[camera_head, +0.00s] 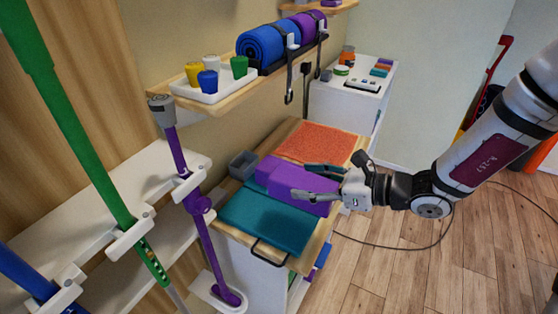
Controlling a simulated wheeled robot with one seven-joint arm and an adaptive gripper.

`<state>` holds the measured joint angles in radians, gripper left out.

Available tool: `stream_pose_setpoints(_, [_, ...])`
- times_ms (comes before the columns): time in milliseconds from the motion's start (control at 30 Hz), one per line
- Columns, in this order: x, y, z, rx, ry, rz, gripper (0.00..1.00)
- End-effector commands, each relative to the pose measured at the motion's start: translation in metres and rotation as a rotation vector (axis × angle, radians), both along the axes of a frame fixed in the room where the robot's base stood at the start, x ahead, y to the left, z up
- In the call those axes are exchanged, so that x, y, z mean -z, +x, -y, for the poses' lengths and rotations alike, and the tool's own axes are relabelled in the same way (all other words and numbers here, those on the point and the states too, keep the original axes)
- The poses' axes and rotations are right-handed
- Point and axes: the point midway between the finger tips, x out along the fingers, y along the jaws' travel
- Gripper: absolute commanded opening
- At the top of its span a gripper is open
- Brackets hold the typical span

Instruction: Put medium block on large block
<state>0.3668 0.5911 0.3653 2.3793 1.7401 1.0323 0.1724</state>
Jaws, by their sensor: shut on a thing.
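A purple block (292,180) lies over a teal mat on the low cabinet's top, its left end near a small grey bin. Its outline has a step at the left end, so two purple blocks may overlap here; I cannot tell which is the medium and which the large one. My gripper (312,182) reaches in from the right, with one finger on the far side of the purple block and one on the near side. It is shut on the purple block. The fingers hide part of its right half. I cannot tell whether the block is lifted.
The teal mat (262,222) and an orange mat (318,142) cover much of the top. The small grey bin (243,164) stands by the wall. Above is a shelf with a white tray (213,90) of coloured cups and rolled mats. Crutches and poles stand at left. Floor is open at right.

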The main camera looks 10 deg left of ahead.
Motion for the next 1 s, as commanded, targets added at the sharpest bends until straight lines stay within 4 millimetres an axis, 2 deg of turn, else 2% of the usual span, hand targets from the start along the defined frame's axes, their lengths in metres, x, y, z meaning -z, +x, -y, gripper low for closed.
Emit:
stream_pose_setpoints(167, [0.003,0.031,-0.011,-0.002,0.002,0.003,0.26])
stream_pose_setpoints(400, [0.009,0.087,-0.029,-0.002,0.002,0.002,0.26])
stream_pose_setpoints(600, [0.012,0.126,-0.042,-0.002,0.002,0.002,0.26])
stream_pose_setpoints(933, [0.015,0.149,-0.049,-0.001,0.002,0.001,0.26])
stream_pose_setpoints(1000, [0.024,0.149,-0.049,0.000,0.001,-0.003,0.26])
